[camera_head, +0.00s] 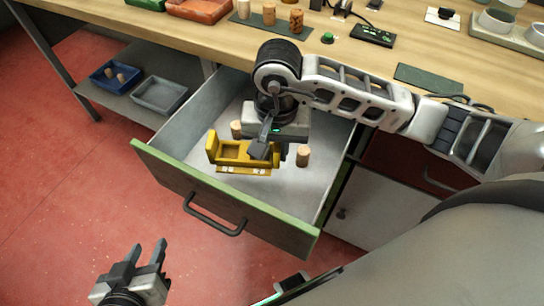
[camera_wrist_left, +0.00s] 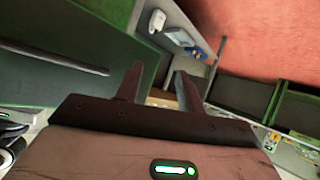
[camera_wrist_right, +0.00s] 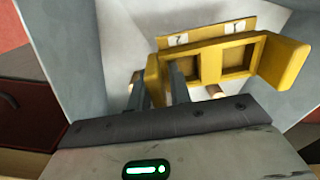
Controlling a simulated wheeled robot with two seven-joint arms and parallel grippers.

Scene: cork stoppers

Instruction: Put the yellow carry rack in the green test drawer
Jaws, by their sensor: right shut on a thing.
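The yellow carry rack (camera_head: 232,152) is inside the open green-fronted drawer (camera_head: 170,172), in its middle. I cannot tell whether the rack touches the drawer floor. My right gripper (camera_head: 262,146) reaches down into the drawer and is shut on the right end of the rack. In the right wrist view the rack (camera_wrist_right: 232,42) shows pockets and two white labels, and my right gripper's fingers (camera_wrist_right: 160,85) close on its near wall. My left gripper (camera_head: 147,254) is open and empty, in front of the drawer above the red floor. It also shows in the left wrist view (camera_wrist_left: 157,85).
Cork stoppers (camera_head: 303,155) and (camera_head: 237,129) stand in the drawer beside the rack. The wooden bench (camera_head: 200,40) behind holds several corks, a red tray (camera_head: 199,9) and a black device (camera_head: 372,36). A blue tray (camera_head: 114,77) and a grey tray (camera_head: 160,95) sit on a lower shelf. The drawer's left side is clear.

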